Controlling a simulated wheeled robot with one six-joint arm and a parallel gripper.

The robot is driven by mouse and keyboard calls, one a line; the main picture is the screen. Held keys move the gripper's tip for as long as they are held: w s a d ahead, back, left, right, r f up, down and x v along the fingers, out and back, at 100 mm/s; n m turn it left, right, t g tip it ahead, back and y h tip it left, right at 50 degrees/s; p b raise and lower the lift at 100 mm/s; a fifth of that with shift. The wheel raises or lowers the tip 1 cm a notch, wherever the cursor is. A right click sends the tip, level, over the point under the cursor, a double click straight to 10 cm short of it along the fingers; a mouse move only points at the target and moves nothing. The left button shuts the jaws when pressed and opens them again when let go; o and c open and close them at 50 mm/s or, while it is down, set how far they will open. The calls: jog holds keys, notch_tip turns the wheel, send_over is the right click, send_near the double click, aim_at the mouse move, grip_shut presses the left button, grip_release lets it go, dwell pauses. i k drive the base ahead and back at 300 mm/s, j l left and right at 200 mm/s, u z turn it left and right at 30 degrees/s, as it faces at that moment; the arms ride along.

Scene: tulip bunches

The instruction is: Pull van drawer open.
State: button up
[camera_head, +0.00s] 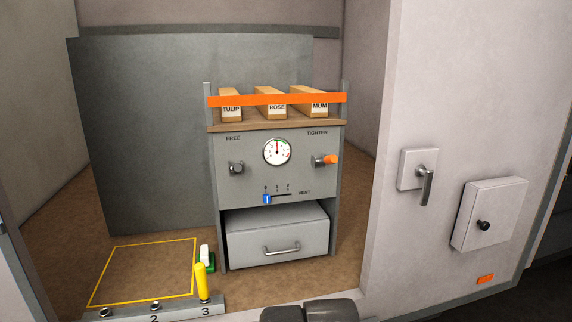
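The drawer (255,252) is a grey box low in a grey cabinet (305,172), between the cabinet's side panels. Its front carries a metal bar handle (281,249). The drawer's flat top shows through a dark gap under the control panel. Its front looks about level with the side panels, but I cannot tell exactly how far out it sits. A dark grey rounded part of my arm shows at the bottom edge, in front of and below the drawer. My gripper's fingers are not in view, and nothing visible touches the handle.
A yellow peg (201,282) stands in a numbered rail (180,308) at the lower left, beside a green-and-white block (206,259). A blue slider (267,199) and an orange-tipped knob (325,160) are above the drawer. A van wall with a lever (426,186) and box (487,215) is right.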

aim_at(248, 248)
jog(key=k+l, duration=0.15)
jog(key=i+j+z, duration=0.15)
jog(key=z, duration=0.25)
jog(key=i+j+z, duration=0.55)
jog(key=z, duration=0.2)
